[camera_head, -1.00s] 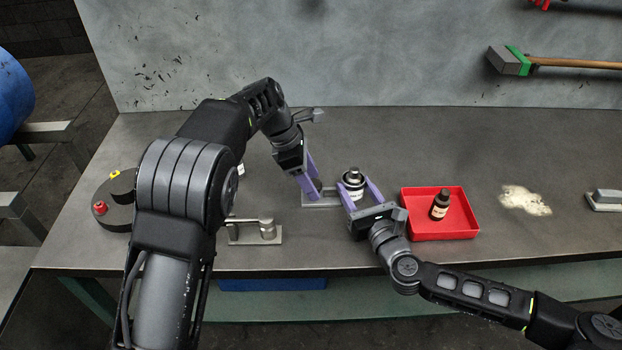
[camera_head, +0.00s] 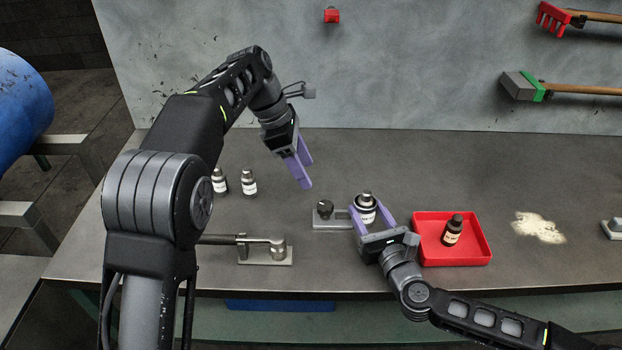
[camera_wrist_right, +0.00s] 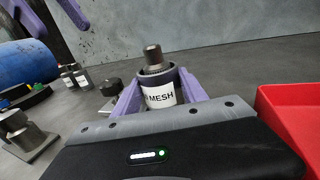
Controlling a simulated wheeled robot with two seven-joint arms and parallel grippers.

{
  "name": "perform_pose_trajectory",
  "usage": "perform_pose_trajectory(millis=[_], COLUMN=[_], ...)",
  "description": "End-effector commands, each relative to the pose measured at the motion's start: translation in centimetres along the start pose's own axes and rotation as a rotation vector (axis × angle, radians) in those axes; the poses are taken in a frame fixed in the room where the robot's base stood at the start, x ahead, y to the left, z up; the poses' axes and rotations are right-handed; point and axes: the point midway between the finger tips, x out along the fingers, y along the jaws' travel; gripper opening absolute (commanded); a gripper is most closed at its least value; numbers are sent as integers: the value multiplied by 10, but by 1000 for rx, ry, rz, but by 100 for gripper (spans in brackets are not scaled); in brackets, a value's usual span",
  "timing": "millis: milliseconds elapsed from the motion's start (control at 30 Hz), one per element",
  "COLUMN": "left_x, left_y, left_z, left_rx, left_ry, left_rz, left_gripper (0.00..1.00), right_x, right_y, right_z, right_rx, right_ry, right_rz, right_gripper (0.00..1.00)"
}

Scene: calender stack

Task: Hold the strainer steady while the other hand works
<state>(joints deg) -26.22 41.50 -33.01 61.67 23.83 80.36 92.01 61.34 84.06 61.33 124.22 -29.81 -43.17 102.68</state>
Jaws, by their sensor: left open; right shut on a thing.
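The strainer (camera_head: 366,201) seems to be the dark, jar-like piece with a white label reading "MESH" and a metal top. It stands upright in the head view and shows up close in the right wrist view (camera_wrist_right: 160,95). My right gripper (camera_head: 371,213) is shut around it, one purple finger on each side. My left gripper (camera_head: 304,173) is open and empty, raised above the table to the upper left of the strainer. A small metal plate with a black knob (camera_head: 325,209) lies just left of the strainer; it also shows in the right wrist view (camera_wrist_right: 110,87).
A red tray (camera_head: 480,255) with a dark bottle (camera_head: 453,230) sits right of the strainer. A metal lever fixture (camera_head: 265,250) is at the front left. Two small labelled bottles (camera_head: 249,184) stand farther back. A pale patch (camera_head: 538,227) marks the table at right.

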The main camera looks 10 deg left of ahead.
Motion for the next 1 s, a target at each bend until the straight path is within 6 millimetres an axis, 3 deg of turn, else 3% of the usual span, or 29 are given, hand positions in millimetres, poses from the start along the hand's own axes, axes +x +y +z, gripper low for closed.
perform_pose_trajectory(millis=[400, 433, 733, 1000], left_x=[-4, -4, -4, -4], left_y=[0, 0, 0, 0], left_z=[0, 0, 0, 0], left_rx=[0, 0, 1, 1], left_ry=[0, 0, 0, 0], left_rz=[0, 0, 0, 0], left_gripper=[58, 58, 58, 58], right_x=[0, 0, 0, -1], right_y=[0, 0, 0, 0], right_z=[0, 0, 0, 0], right_rx=[0, 0, 0, 0], right_ry=[-1, -1, 0, 0], right_rz=[0, 0, 0, 0], right_gripper=[0, 51, 75, 75])
